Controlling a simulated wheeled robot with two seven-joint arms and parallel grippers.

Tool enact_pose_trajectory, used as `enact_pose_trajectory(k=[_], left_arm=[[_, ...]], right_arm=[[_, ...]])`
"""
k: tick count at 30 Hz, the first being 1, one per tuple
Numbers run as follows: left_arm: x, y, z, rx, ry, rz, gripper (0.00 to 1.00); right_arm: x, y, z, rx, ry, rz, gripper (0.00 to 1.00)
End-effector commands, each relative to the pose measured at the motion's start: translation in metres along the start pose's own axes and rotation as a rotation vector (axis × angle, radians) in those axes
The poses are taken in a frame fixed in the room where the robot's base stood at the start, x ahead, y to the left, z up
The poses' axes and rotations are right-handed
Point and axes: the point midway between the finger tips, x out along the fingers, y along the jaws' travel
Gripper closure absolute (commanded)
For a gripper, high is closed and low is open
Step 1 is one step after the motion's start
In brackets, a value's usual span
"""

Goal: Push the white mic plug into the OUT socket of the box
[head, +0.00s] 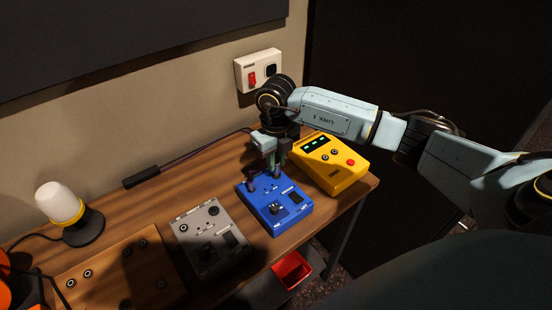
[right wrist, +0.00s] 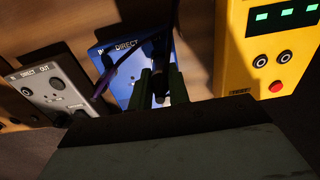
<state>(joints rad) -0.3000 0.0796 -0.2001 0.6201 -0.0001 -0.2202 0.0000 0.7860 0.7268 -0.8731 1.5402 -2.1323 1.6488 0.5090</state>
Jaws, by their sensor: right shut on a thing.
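The blue box (head: 287,217) lies on the desk, with IN and DIRECT lettering legible in the right wrist view (right wrist: 118,75); its OUT lettering is hidden. My right gripper (head: 275,167) points down over the box's back right edge, shut on a dark-looking plug (right wrist: 159,92). The plug's tip is at or just above the back row of sockets; I cannot tell whether it is inside one. Its white colour does not show in this shade. Another dark plug (head: 251,183) stands at the box's back left, with a purple cable (right wrist: 103,83) beside it. My left gripper is out of view.
A grey box (head: 213,237) with DIRECT and OUT lettering lies left of the blue box. A yellow device (head: 340,172) stands close on the right. A white-domed lamp (head: 62,207) is at the left. A red bin (head: 291,271) is below the desk's front edge.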

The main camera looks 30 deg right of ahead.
Motion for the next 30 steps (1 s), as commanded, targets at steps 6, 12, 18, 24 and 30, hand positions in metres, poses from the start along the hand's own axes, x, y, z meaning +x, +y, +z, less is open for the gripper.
enact_pose_trajectory(k=[6,12,18,24,30], left_arm=[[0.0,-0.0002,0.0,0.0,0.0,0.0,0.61],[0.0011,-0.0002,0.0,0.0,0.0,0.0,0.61],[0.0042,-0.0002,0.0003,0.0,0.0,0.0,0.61],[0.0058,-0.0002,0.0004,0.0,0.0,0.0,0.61],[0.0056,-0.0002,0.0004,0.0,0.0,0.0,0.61]], right_arm=[[-0.0001,0.0001,0.0001,0.0,0.0,0.001,1.0],[0.0014,0.0001,0.0001,0.0,0.0,0.0,1.0],[0.0055,0.0,0.0,0.0,0.0,0.0,1.0],[0.0079,0.0,0.0001,0.0,0.0,0.0,0.77],[0.0076,0.0,0.0,0.0,0.0,0.0,0.57]])
